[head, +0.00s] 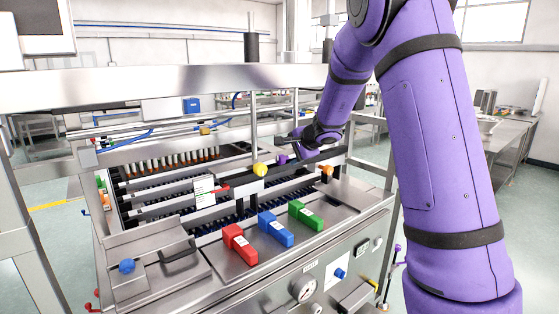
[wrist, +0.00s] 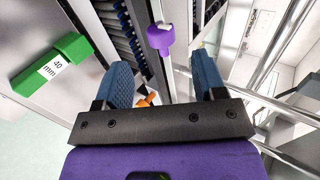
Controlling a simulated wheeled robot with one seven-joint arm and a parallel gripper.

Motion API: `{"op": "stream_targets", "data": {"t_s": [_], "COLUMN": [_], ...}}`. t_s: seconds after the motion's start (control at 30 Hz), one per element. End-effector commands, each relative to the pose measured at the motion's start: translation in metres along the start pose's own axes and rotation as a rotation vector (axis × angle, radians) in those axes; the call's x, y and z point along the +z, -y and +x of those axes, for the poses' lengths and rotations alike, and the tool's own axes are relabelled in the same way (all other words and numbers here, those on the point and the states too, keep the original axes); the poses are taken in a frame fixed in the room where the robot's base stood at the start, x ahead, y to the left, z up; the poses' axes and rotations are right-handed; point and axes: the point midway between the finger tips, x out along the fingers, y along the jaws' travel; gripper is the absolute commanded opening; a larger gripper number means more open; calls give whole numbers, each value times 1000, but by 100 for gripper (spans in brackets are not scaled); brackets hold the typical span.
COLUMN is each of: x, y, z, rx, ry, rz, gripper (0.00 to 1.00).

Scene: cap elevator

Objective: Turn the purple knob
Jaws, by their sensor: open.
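The purple knob (wrist: 160,38) shows in the wrist view near the top middle, ahead of the space between my fingertips. In the head view the purple knob (head: 283,159) is a small spot just left of my gripper (head: 295,143), partly hidden there. My gripper (wrist: 160,62) has its two blue-grey fingers spread apart with nothing between them. The knob appears beyond the fingertips, not between them; the exact distance is hard to tell.
A yellow knob (head: 260,170) and an orange knob (head: 327,171) are near the purple one. Red (head: 239,244), blue (head: 275,229) and green (head: 305,215) blocks lie on the front panel. Metal rails and a vertical post (head: 254,125) surround the area.

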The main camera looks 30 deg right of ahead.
Motion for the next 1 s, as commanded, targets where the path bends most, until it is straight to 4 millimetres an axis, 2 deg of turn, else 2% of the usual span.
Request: {"op": "stream_targets", "data": {"t_s": [0.03, 0.2, 0.4, 0.6, 0.87, 0.9, 1.0], "x": [1, 1, 0, 1, 1, 1, 1], "y": [-1, -1, 0, 0, 0, 0, 0], "z": [11, 40, 65, 75, 76, 76, 76], "rx": [3, 3, 1, 0, 0, 0, 0], "ry": [1, 2, 1, 1, 1, 2, 1], "rz": [0, -2, 0, -1, -1, -1, -1], "gripper": [64, 64, 64, 64, 64, 59, 36]}}
